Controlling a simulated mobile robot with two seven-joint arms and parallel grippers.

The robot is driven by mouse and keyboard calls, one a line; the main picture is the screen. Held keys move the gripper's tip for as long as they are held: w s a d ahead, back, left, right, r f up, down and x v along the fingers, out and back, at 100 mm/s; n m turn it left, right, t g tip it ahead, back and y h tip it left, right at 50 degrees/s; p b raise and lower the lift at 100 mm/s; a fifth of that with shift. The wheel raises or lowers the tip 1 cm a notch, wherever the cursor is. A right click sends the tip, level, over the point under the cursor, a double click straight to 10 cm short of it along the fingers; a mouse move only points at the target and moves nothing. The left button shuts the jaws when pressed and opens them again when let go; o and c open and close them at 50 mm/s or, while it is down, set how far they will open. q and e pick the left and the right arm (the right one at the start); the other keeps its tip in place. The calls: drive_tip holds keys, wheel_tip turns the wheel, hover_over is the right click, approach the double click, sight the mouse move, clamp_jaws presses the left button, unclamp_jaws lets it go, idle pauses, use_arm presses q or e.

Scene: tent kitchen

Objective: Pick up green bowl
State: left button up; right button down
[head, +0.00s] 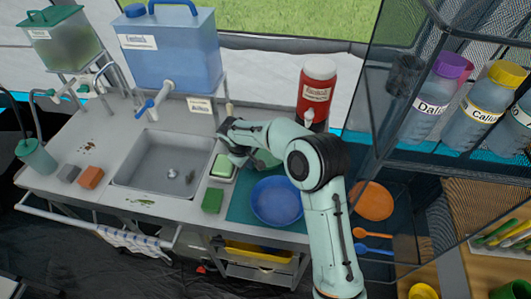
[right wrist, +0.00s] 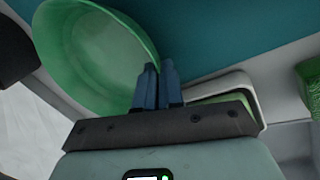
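The green bowl (right wrist: 92,50) fills the upper left of the right wrist view. In the head view a part of it (head: 266,159) shows behind the blue bowl, and my right arm hides the rest. My right gripper (right wrist: 158,72) has its two blue fingers close together at the bowl's rim, one on each side of the wall, so it looks shut on the rim. In the head view my right gripper (head: 240,157) is mostly covered by my wrist. My left gripper is in neither view.
A blue bowl (head: 277,201) stands on the teal mat (head: 238,208). A white dish with a green sponge (head: 222,168) and a green block (head: 212,200) lie left of it, next to the sink (head: 150,175). A red dispenser (head: 316,90) stands behind; a mesh shelf is at right.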

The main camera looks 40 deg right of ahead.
drive_tip(key=shift+r, duration=0.1)
use_arm(q)
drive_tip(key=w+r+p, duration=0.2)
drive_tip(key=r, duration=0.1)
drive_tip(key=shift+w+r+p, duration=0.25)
drive_tip(key=shift+p, duration=0.05)
use_arm(e)
wheel_tip(320, 180, up, 20)
